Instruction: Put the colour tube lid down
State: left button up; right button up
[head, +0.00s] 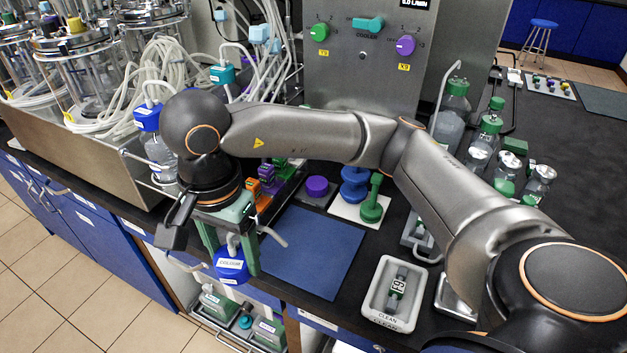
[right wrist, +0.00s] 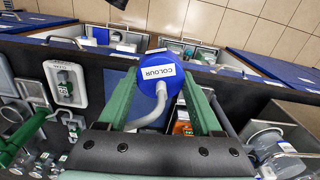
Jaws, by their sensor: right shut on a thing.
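The colour tube lid is a blue cap (head: 232,271) with a white label and a bent grey tube on top. My right gripper (head: 230,250) is shut on it, with green fingers on either side. The lid hangs in the air near the counter's front edge, left of the dark blue mat (head: 318,252). In the right wrist view the lid (right wrist: 175,92) sits between the fingertips of the right gripper (right wrist: 160,85), and its label reads COLOUR. My left gripper is not in view.
A white tray (head: 373,311) marked CLEAN stands right of the mat. A purple knob (head: 317,186) and a green-handled piece (head: 373,204) stand behind it. Glass reactor vessels (head: 85,75) with hoses are at the left. Open drawers (head: 215,305) show below the counter. The mat is bare.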

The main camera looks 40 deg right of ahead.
jog(key=m, duration=0.2)
jog(key=a+m+b, duration=0.1)
jog(key=shift+s+a+r+m, duration=0.1)
jog(key=shift+s+r+m, duration=0.05)
jog(key=shift+s+m, duration=0.15)
jog(key=shift+w+d, duration=0.1)
jog(key=shift+d, duration=0.1)
send_near(280, 252)
jog(key=s+a+r, duration=0.2)
jog(key=a, duration=0.2)
jog(key=d+f, duration=0.1)
jog(key=w+d+f, duration=0.1)
jog(key=d+f+b, duration=0.1)
jog(key=f, duration=0.1)
jog(key=shift+w, duration=0.25)
jog(key=shift+w+d+f, duration=0.1)
jog(key=shift+d+f, duration=0.15)
jog(key=f, duration=0.3)
jog(key=shift+w+d+f, duration=0.1)
jog(key=shift+d+f, duration=0.05)
jog(key=shift+d, duration=0.05)
jog(key=shift+f, duration=0.15)
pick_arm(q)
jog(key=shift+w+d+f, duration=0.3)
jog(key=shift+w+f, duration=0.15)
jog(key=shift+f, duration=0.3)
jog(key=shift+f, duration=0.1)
